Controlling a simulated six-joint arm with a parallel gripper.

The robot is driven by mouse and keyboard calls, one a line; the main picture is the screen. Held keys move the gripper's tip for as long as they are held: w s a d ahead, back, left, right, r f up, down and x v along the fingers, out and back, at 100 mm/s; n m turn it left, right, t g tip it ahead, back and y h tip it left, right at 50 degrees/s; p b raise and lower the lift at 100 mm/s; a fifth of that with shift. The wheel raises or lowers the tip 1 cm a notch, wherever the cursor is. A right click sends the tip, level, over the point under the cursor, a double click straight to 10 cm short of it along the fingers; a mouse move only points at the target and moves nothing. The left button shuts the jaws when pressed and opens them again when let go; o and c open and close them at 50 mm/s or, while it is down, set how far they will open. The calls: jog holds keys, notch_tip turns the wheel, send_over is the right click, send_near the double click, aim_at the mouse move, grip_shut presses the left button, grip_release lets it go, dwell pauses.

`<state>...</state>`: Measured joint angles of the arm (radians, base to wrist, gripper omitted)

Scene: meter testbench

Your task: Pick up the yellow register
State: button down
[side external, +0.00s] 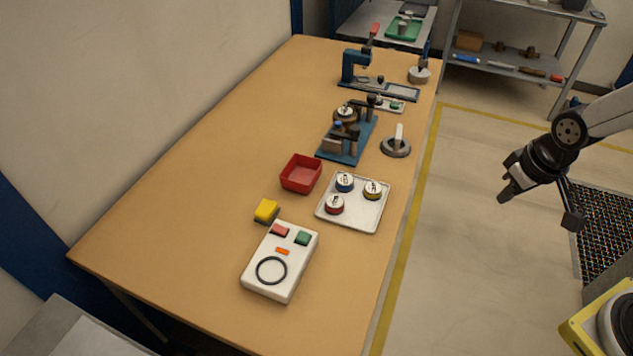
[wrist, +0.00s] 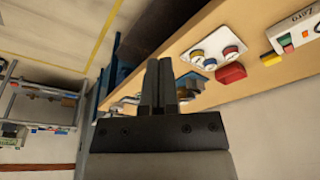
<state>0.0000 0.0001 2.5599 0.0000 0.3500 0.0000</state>
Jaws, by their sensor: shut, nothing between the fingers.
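The yellow register (side external: 373,189) is a round piece with a pale top and a yellow rim. It sits upright on a white tray (side external: 360,220), right of a blue register (side external: 344,182) and above a red register (side external: 335,204). In the wrist view the yellow register (wrist: 197,55) is small, on the tray to the right of my fingers. My gripper (side external: 506,192) hangs over the floor off the table's right side, well apart from the tray. In the wrist view my gripper (wrist: 158,63) is shut, with its fingers together and empty.
A red bin (side external: 301,174) stands left of the tray. A yellow block (side external: 267,210) and a white box with buttons (side external: 280,261) are in front. Blue fixtures (side external: 347,140) stand behind. The table's left part is bare. Shelves (side external: 520,60) stand at the back right.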

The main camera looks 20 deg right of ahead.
jog(key=c, duration=1.3)
grip_release()
jog(key=o, duration=1.2)
jog(key=shift+c, duration=0.2)
jog(key=m+g+y, duration=0.2)
jog(key=m+y, duration=0.2)
jog(key=m, duration=1.6)
send_near(376, 187)
jog(key=shift+s+a+f, duration=0.15)
jog(key=shift+s+f, duration=0.3)
jog(key=shift+f, duration=0.15)
jog(key=shift+w+a+f+m, duration=0.2)
jog(key=shift+a+f, duration=0.1)
jog(key=shift+f, duration=0.45)
jog(key=shift+w+a+f+m, duration=0.1)
jog(key=shift+w+a+f, duration=0.15)
jog(key=shift+f, duration=0.5)
jog(key=shift+a+f, duration=0.1)
